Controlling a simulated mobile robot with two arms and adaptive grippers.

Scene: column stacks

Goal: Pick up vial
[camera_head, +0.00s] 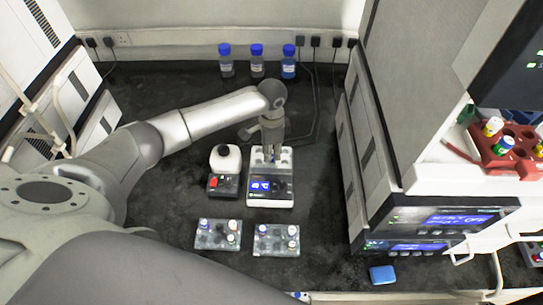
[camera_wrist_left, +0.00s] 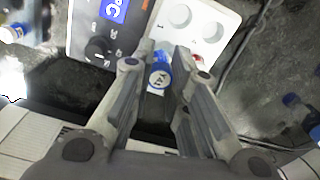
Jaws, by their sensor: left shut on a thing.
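My left gripper (camera_head: 271,153) points down over the back part of the white instrument with a blue display (camera_head: 284,190). In the left wrist view my left gripper (camera_wrist_left: 168,60) is shut on a vial (camera_wrist_left: 160,76) with a blue cap and a pale marked top, held between the two fingers. The instrument's white block with round wells (camera_wrist_left: 208,14) lies just beyond the fingertips. Whether the vial's bottom is inside a well or above it is hidden. My right gripper does not show.
Two clear racks with vials (camera_head: 209,246) (camera_head: 262,252) stand in front of the instrument. A small device with a white round top (camera_head: 226,158) stands to its left. Several blue-capped bottles (camera_head: 257,66) line the back. Tall instruments (camera_head: 385,180) bound the bench's right side.

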